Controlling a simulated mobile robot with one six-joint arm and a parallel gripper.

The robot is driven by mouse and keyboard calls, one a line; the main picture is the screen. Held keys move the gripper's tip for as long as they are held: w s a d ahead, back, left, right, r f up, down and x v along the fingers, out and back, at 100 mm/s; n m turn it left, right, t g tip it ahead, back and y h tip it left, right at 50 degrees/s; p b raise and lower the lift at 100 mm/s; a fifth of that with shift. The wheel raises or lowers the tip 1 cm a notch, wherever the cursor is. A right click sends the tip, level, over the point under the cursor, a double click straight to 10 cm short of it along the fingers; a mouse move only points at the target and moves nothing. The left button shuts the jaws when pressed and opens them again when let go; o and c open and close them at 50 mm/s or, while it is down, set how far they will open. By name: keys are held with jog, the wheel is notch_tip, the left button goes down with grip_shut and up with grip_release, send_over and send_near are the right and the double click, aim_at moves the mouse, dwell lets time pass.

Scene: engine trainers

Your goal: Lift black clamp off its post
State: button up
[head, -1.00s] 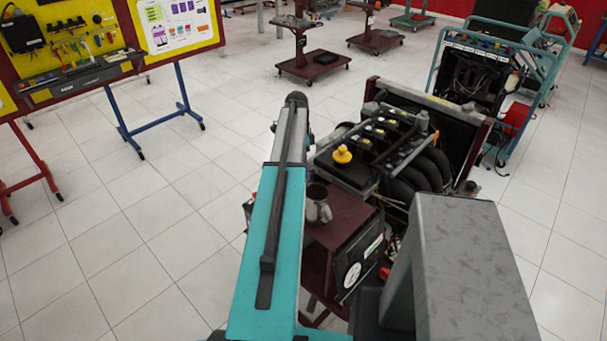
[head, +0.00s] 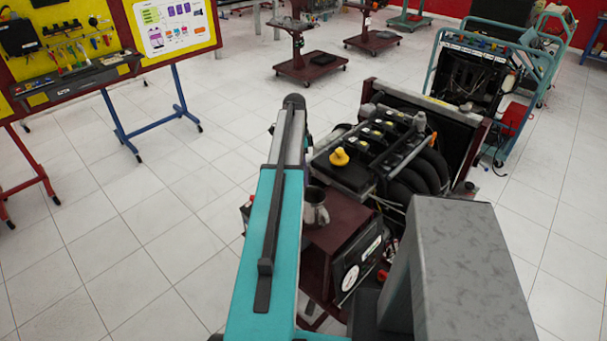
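I cannot make out the black clamp or its post in the head view. An engine trainer (head: 447,108) stands right of centre, with a dark engine, several black curved pipes (head: 424,172) and a yellow knob-like part (head: 339,157) on a black cover (head: 345,177). A dark red cabinet (head: 339,236) with a round white gauge (head: 351,279) is at its near end. The turquoise and grey arm-like body in front hides part of the trainer's left side. My gripper does not show.
A large grey block (head: 470,255) fills the lower right and blocks the view there. A tool board (head: 70,50) on blue and red legs stands at left. Another trainer (head: 480,75) is behind right. Tiled floor (head: 120,230) at left is clear.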

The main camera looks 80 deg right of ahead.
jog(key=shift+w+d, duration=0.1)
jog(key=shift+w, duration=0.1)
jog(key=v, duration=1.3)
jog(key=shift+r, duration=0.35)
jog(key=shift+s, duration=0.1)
